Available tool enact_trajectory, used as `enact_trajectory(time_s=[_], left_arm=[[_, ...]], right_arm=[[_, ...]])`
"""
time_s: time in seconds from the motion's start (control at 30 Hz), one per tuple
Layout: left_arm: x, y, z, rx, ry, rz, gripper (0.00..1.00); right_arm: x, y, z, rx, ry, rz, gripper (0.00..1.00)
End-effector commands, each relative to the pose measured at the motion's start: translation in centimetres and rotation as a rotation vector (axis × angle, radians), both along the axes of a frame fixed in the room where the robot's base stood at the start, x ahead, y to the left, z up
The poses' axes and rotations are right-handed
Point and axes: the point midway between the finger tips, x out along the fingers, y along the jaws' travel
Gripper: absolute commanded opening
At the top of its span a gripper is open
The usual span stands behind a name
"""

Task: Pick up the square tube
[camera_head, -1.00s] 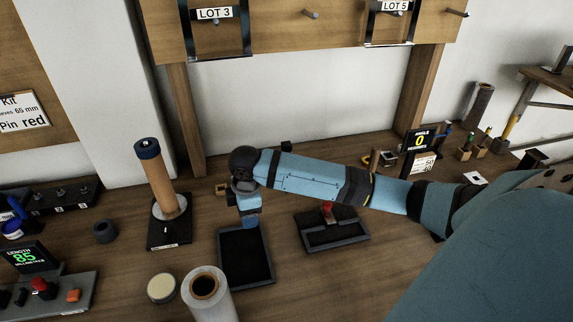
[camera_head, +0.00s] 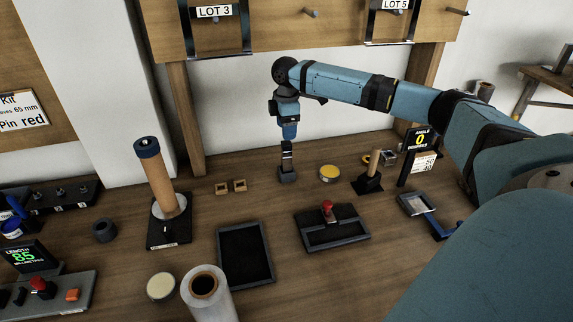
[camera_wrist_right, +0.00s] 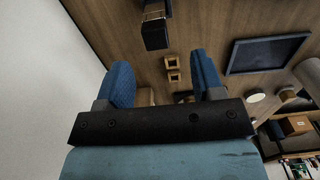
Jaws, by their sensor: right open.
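Two small, hollow, square wooden pieces (camera_head: 230,187) lie side by side on the table, behind the dark tray; they look like short square tubes, and I cannot tell which one is meant. They also show in the right wrist view (camera_wrist_right: 173,69), between and beyond the fingers. My right gripper (camera_head: 289,135) hangs pointing down, above and to the right of them in the head view. Its blue fingers (camera_wrist_right: 163,80) are apart, with nothing held between them. My left gripper is not in view.
A dark upright block (camera_head: 287,173) stands just below my right gripper. The dark tray (camera_head: 222,262), a stand with a red knob (camera_head: 327,208) and a cardboard tube on a spindle (camera_head: 160,180) surround the wooden pieces. A yellow-topped tin (camera_head: 329,172) stands right.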

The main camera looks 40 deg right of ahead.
Motion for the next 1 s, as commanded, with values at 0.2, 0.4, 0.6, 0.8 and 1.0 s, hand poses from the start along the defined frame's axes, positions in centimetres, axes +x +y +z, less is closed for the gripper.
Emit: enact_trajectory(time_s=[0.2, 0.4, 0.6, 0.8, 1.0], left_arm=[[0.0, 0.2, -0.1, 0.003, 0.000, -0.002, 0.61], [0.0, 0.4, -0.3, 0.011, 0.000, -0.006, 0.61], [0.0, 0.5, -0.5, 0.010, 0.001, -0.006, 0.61], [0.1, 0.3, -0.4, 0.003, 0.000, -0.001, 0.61], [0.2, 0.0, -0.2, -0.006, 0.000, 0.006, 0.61]], right_arm=[[0.0, 0.0, -2.7, 0.000, 0.000, 0.000, 0.62], [0.2, -0.2, -4.5, -0.001, 0.000, 0.000, 0.62], [0.3, -0.4, -7.4, -0.001, 0.000, 0.002, 0.62], [0.3, -0.4, -8.3, -0.001, 0.000, 0.001, 0.62], [0.3, -0.4, -8.2, -0.001, 0.000, 0.001, 0.48]])
